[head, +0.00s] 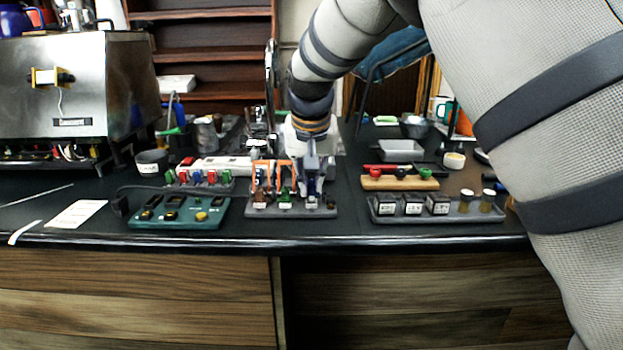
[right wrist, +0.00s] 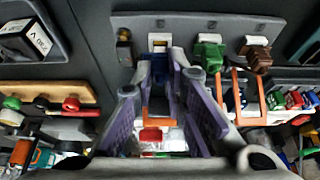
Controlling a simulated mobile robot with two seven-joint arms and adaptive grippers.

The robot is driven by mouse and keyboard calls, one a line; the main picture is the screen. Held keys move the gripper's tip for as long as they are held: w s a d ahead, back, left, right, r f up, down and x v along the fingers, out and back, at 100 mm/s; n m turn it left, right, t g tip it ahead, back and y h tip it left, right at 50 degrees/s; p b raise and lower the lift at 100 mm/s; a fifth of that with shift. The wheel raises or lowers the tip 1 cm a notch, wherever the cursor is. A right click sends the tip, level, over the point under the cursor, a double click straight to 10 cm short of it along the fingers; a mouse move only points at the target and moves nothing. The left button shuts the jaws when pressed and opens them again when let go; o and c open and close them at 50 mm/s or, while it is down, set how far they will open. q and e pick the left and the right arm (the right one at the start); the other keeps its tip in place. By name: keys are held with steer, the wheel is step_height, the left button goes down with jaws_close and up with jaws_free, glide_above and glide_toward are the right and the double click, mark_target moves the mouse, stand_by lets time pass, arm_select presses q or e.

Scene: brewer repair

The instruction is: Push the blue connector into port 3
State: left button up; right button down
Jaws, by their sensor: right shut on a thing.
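The blue connector (head: 311,186) is at the right-hand position of the grey port board (head: 290,213). My right gripper (head: 310,168) comes down over it from above and is shut on it. In the right wrist view, the blue connector (right wrist: 178,57) shows between the fingertips of my right gripper (right wrist: 168,75), close to a white-marked port (right wrist: 158,41). The fingers hide much of it, so I cannot tell how deep it sits. A green connector (right wrist: 209,50) and a brown connector (right wrist: 255,55) stand in the neighbouring positions, with orange clips behind them. My left gripper is not in view.
A teal circuit board (head: 180,212) lies left of the port board. A grey tray (head: 440,212) with black blocks stands to the right, with a wooden rack (head: 400,183) of coloured knobs behind it. A steel machine (head: 75,90) stands at the far left.

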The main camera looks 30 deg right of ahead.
steer(key=shift+f, duration=0.65)
stand_by(0.7)
stand_by(0.5)
steer(key=c, duration=1.5)
jaws_free()
steer(key=shift+c, duration=0.2)
steer(key=v, duration=1.2)
steer(key=shift+w, duration=0.1)
